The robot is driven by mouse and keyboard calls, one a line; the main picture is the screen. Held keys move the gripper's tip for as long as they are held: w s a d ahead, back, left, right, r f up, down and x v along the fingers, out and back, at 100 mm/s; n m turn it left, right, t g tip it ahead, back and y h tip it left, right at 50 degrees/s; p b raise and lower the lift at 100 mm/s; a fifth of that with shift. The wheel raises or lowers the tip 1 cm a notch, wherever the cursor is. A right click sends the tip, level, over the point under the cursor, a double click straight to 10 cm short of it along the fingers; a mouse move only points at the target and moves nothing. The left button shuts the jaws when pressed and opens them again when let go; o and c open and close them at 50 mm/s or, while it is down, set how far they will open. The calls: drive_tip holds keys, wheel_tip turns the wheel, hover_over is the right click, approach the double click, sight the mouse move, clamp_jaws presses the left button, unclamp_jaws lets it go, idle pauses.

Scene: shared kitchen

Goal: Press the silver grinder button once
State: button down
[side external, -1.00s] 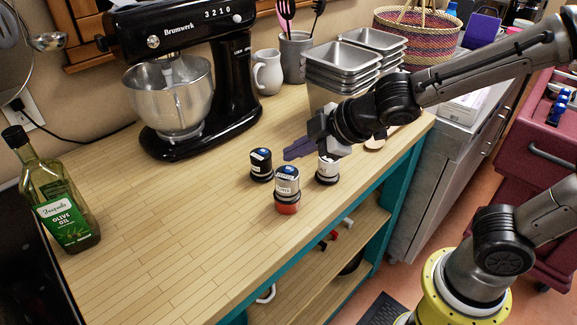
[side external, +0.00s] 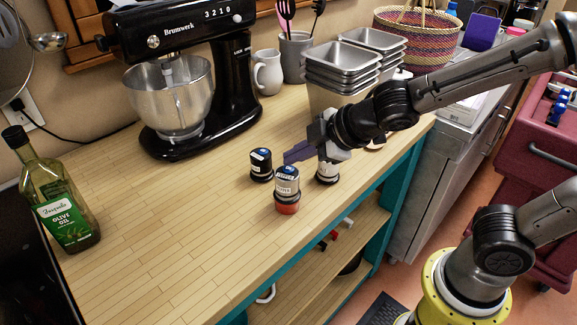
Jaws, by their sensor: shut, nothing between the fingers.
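Three small grinders stand upright close together on the wooden counter. The silver grinder (side external: 287,186) has a silver body, a red lower part and a blue button on top, and stands nearest the counter's front edge. A black grinder (side external: 261,167) with a blue top stands behind it to the left. A third grinder (side external: 327,172) stands to the right, its upper part hidden by my gripper. My gripper (side external: 289,157) is shut and empty, its purple fingers pointing left. In the picture the fingertips lie just above the silver grinder's top; I cannot tell whether they touch it.
A black stand mixer (side external: 237,85) with a steel bowl stands at the back. An olive oil bottle (side external: 63,205) stands at the far left. Stacked steel pans (side external: 342,75), a grey jug (side external: 267,73) and a woven basket (side external: 418,40) are behind. The counter's (side external: 170,240) left front is clear.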

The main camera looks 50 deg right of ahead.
sight(295, 171)
drive_tip(key=shift+f, duration=0.4)
idle(0.3)
drive_tip(key=shift+r, duration=0.85)
wheel_tip(295, 171, up, 6)
idle(0.6)
idle(0.4)
